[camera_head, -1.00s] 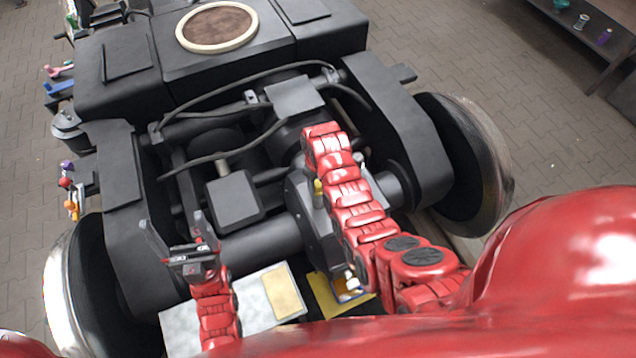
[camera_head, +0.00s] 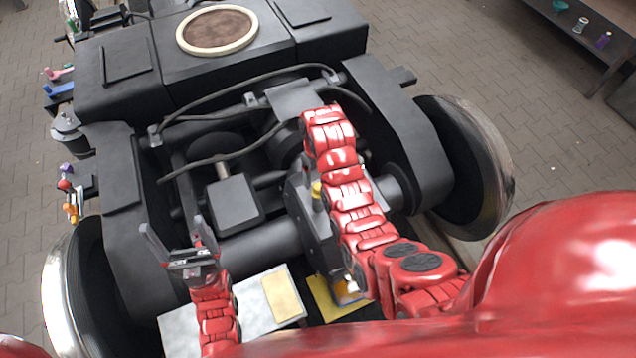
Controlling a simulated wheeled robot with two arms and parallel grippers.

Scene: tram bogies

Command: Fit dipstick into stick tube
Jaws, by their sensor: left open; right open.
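A small yellow piece (camera_head: 317,190) stands up on the dark gearbox housing (camera_head: 317,235) in the middle of the bogie, just left of my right arm. It is too small to tell whether it is the dipstick or the top of the stick tube. My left gripper (camera_head: 174,226) is open and empty at the lower left, above the near part of the frame, well left of the yellow piece. My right arm (camera_head: 347,185) reaches over the gearbox.
The black bogie frame (camera_head: 122,205) has a wheel (camera_head: 462,165) on the right and another (camera_head: 75,290) on the left. A grey board (camera_head: 235,308) and a yellow sheet (camera_head: 325,300) lie in front. Cables (camera_head: 240,80) arch across the middle. A table (camera_head: 570,35) stands far right.

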